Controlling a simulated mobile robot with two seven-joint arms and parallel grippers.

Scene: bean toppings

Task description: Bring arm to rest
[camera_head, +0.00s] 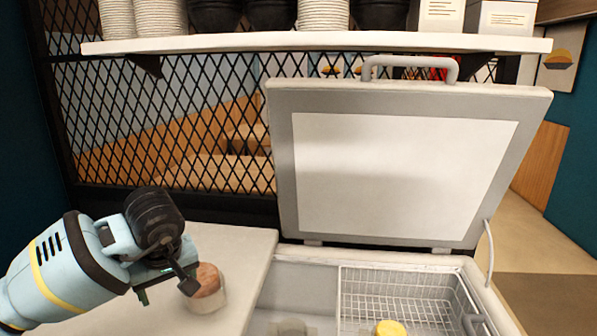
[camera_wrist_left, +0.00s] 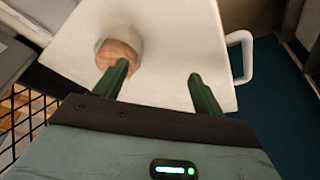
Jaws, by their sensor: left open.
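My left gripper (camera_head: 180,284) comes in from the left, over the white top beside the open chest. Its two fingers are apart and empty in the left wrist view (camera_wrist_left: 155,85). A small clear container with a brown top or contents (camera_head: 207,290) stands on the white top, just right of the gripper and partly hidden by a finger. Its round brown top shows in the left wrist view (camera_wrist_left: 116,51), by the tip of the left-hand finger. I cannot tell if they touch. My right gripper is not in view.
The open chest's lid (camera_head: 400,230) stands upright behind it. A wire basket (camera_head: 385,290) and a yellow item (camera_head: 390,328) are in the chest. A shelf (camera_head: 300,42) with stacked cups and bowls hangs above. The white top (camera_head: 240,250) behind the container is clear.

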